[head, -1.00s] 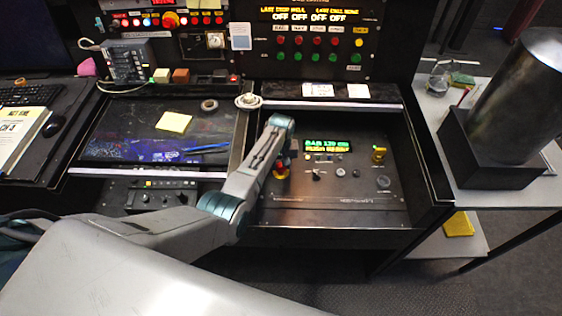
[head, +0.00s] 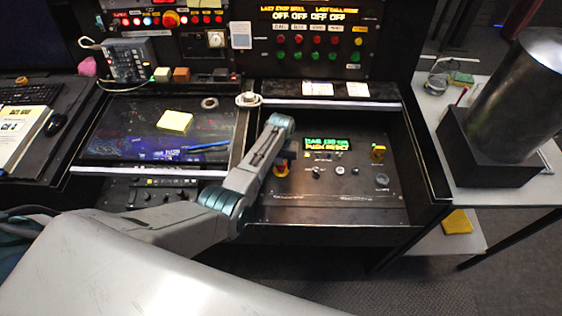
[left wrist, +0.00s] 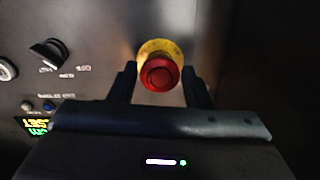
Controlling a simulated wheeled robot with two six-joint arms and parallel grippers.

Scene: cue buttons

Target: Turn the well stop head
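The well stop head looks to be the red mushroom button (left wrist: 160,73) on a yellow collar, set on the dark control panel. In the head view the red and yellow button (head: 281,171) shows only in part, beside my left gripper (head: 284,158), which partly hides it. In the left wrist view the two dark fingers of the left gripper (left wrist: 161,82) stand on either side of the red head. Narrow gaps show between fingers and head, so the gripper looks open around it. My right gripper is not in view.
A metal cylinder (head: 518,92) stands in a black box at right.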

